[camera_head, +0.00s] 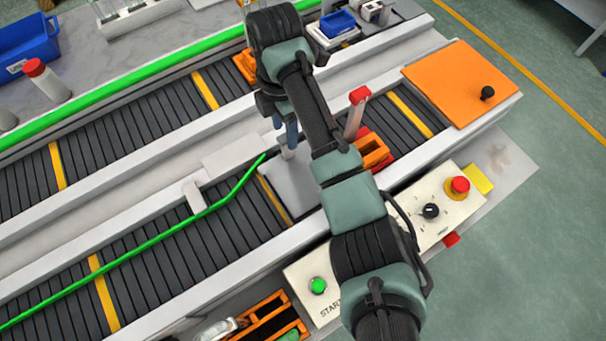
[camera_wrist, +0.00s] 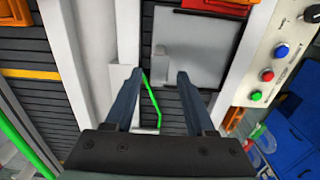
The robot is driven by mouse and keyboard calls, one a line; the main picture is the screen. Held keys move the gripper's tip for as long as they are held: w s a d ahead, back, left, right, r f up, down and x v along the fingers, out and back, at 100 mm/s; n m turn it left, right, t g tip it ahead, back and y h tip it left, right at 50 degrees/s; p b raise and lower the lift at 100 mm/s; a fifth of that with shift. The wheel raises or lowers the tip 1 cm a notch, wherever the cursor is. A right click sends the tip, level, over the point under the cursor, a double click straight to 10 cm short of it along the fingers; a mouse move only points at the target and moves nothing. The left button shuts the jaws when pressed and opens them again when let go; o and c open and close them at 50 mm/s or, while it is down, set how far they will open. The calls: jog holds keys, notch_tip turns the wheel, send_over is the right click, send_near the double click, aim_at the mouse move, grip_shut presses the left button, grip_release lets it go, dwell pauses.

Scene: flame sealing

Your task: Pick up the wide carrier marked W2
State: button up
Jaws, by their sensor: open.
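An orange carrier (camera_head: 372,150) sits on the near conveyor, just right of my arm and partly hidden by it. An orange part with red beside it shows at the top edge of the wrist view (camera_wrist: 228,6), cut off by the frame. Another orange carrier (camera_head: 244,66) is on the far conveyor, half hidden behind my arm. I cannot read a W2 mark on any of them. My gripper (camera_wrist: 159,76) is open and empty, pointing over the near conveyor beside a grey plate (camera_wrist: 190,48). In the head view the arm hides most of it.
A red-topped post (camera_head: 357,105) stands close to the arm. A green bar (camera_head: 165,235) runs above the near conveyor. An orange cover (camera_head: 455,82) closes its right end. A control panel (camera_head: 447,200) and an orange compartment tray (camera_head: 265,322) lie along the front.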

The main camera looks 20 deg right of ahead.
notch_tip(320, 180, down, 4)
jog(key=shift+d+f+p, duration=0.15)
jog(key=shift+f+p, duration=0.05)
jog(key=shift+p, duration=0.1)
jog(key=shift+c, duration=0.3)
grip_shut()
jog(key=shift+w+r, duration=0.1)
dwell(0.9)
